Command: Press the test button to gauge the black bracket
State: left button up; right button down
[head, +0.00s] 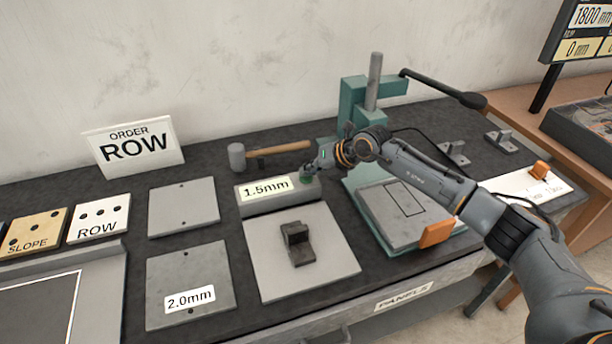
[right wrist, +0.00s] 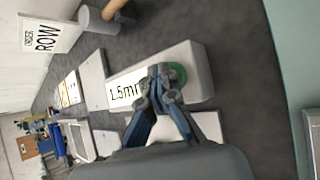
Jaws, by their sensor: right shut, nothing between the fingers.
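The black bracket (head: 297,244) stands on a light grey square plate (head: 332,262) in the middle of the bench. Behind the plate is a grey gauge block (head: 280,199) with a "1.5mm" display and a green test button (head: 306,180) at its right end. My right gripper (head: 308,170) is shut and empty, with its tips at the green button. In the right wrist view the closed fingertips (right wrist: 160,75) overlap the button (right wrist: 178,74) and hide part of it. I cannot tell whether they touch it. My left gripper is not in view.
A teal press (head: 352,100) with a lever stands behind my right arm. A hammer (head: 270,151) lies behind the gauge block. Grey panels (head: 183,207), one marked "2.0mm" (head: 190,299), lie to the left. An "ORDER ROW" sign (head: 134,146) stands at the back.

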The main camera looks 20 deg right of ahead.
aim_at(309, 178)
jog(key=shift+r+p, duration=0.7)
jog(key=shift+r, duration=0.2)
jog(key=shift+r+p, duration=1.8)
jog(key=shift+r, duration=0.75)
jog(key=shift+f, duration=0.15)
